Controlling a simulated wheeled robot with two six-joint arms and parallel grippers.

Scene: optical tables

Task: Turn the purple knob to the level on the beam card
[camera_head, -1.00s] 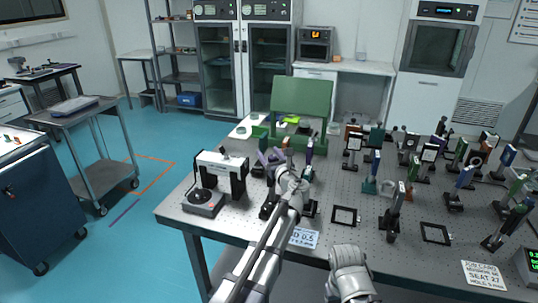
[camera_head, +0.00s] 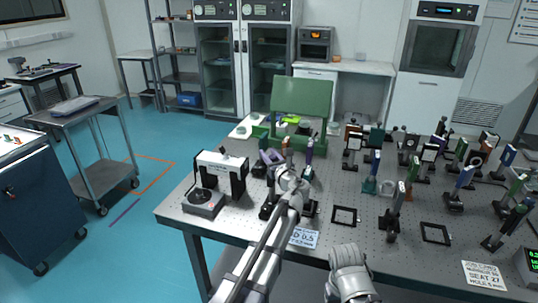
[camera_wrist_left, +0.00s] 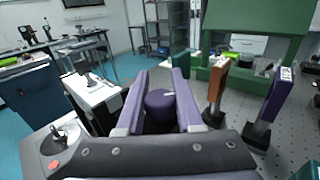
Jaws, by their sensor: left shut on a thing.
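My left gripper (camera_head: 271,157) reaches over the left part of the optical table. In the left wrist view its two purple-grey fingers (camera_wrist_left: 157,100) are shut on the purple knob (camera_wrist_left: 160,104), one on each side. The knob is round and has a white pointer mark on its top, pointing to the right in that view. The arm and gripper hide most of the knob's mount in the head view. A white card (camera_head: 304,238) with print that seems to end in "0.5" lies at the table's front edge. My right arm shows at the bottom, with no fingers visible.
An orange-brown post (camera_wrist_left: 217,82) and a purple post (camera_wrist_left: 272,98) stand close right of the gripper. A green panel (camera_head: 302,97) stands behind. Several optic mounts crowd the table's right. Another card (camera_head: 484,274) lies at front right.

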